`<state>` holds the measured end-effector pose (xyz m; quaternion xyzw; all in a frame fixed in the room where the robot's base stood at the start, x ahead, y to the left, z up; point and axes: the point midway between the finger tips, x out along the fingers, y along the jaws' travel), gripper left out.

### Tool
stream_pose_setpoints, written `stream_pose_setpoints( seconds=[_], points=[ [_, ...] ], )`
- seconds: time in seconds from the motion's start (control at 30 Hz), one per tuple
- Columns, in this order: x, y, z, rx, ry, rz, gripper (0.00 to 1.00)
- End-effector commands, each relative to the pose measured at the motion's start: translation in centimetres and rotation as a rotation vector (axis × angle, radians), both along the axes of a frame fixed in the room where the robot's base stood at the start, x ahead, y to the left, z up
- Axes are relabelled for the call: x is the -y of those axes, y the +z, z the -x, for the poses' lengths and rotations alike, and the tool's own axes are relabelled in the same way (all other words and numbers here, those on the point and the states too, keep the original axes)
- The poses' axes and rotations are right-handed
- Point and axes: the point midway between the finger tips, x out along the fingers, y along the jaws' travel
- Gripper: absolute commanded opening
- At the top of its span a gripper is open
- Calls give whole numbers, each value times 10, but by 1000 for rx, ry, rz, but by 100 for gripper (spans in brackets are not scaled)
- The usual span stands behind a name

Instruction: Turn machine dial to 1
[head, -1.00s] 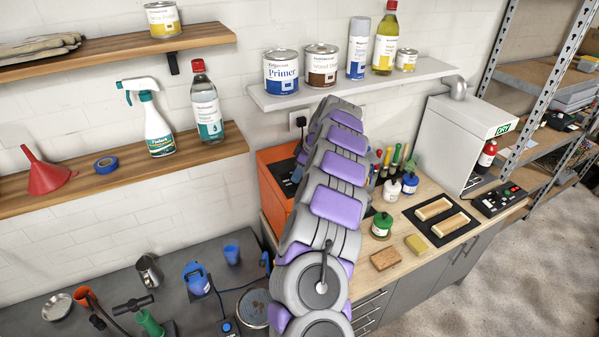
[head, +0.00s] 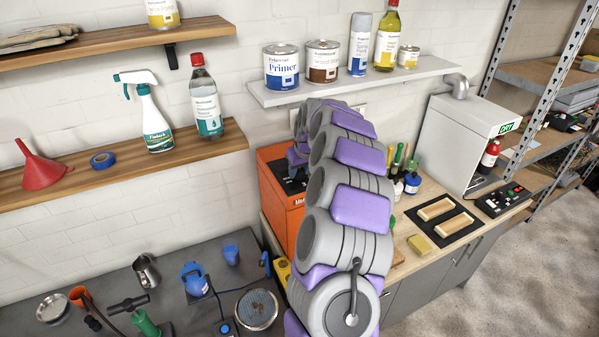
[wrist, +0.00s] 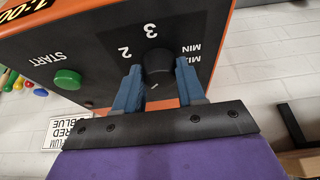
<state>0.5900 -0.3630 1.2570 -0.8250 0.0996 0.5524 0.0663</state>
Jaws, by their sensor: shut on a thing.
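A short pale mark on the dial's face points down-left in the wrist view. The figure 1 is not visible.
The grey shelf (head: 350,90) with cans and bottles hangs above the machine. Brushes, jars and a black tray with wooden blocks (head: 440,215) lie to the right on the wooden bench. A grey table (head: 175,290) with several tools stands at the left front.

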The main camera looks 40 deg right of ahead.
Motion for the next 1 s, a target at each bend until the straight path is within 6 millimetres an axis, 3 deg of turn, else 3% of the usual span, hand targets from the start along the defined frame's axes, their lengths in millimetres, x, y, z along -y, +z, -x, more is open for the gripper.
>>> stream_pose_setpoints(
  seconds=[0.4, 1.0],
  points=[
    [0, 2, -2, 8, -219, 5, 9],
    [0, 3, -3, 9, -259, 4, 9]
  ],
)
